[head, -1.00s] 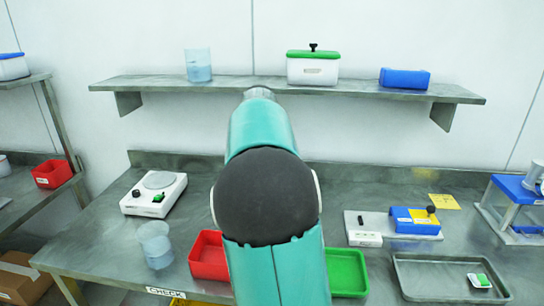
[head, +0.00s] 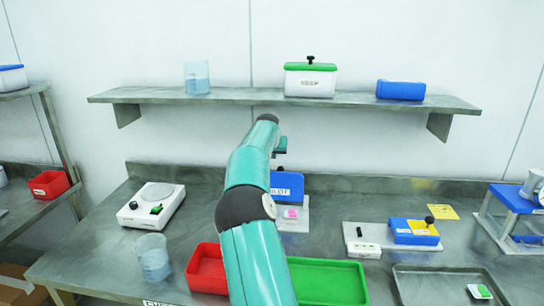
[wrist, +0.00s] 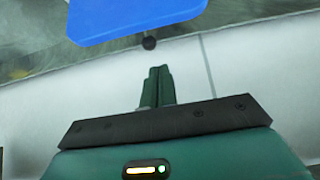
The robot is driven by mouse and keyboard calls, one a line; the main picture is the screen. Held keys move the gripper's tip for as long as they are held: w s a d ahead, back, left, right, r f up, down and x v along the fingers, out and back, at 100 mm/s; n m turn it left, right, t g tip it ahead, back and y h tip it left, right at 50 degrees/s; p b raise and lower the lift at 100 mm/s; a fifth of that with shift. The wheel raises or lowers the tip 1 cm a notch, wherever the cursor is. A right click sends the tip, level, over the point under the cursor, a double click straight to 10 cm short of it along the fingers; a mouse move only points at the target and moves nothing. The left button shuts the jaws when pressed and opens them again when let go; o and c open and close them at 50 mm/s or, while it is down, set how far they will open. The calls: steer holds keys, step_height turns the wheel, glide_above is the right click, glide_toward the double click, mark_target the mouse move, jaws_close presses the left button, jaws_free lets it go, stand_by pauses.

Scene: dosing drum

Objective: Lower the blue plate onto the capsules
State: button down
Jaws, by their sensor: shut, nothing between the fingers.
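A blue plate (head: 288,186) with a light label strip stands raised at the back of a pale base (head: 296,224), partly hidden by my arm. A small pink patch on a white piece (head: 291,213) lies in front of it; I cannot make out single capsules. My gripper (head: 281,152) is above the plate, partly hidden behind my arm. In the wrist view my gripper (wrist: 157,85) is shut and empty. A blue panel (wrist: 135,15), probably this plate, lies beyond the fingertips with a black knob (wrist: 149,43) at its edge. The fingers appear apart from the knob.
A red tray (head: 206,268) and a green tray (head: 325,282) lie in front. A white scale (head: 151,205) and a beaker (head: 153,258) are left. A shelf (head: 230,98) runs above.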

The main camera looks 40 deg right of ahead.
mark_target(273, 172)
steer(key=x, duration=0.7)
steer(key=shift+s+a+f, duration=0.1)
steer(key=shift+s+a, duration=1.15)
steer(key=shift+a, duration=0.3)
steer(key=shift+a, duration=0.1)
steer(key=shift+s+a, duration=0.1)
steer(key=shift+s, duration=0.1)
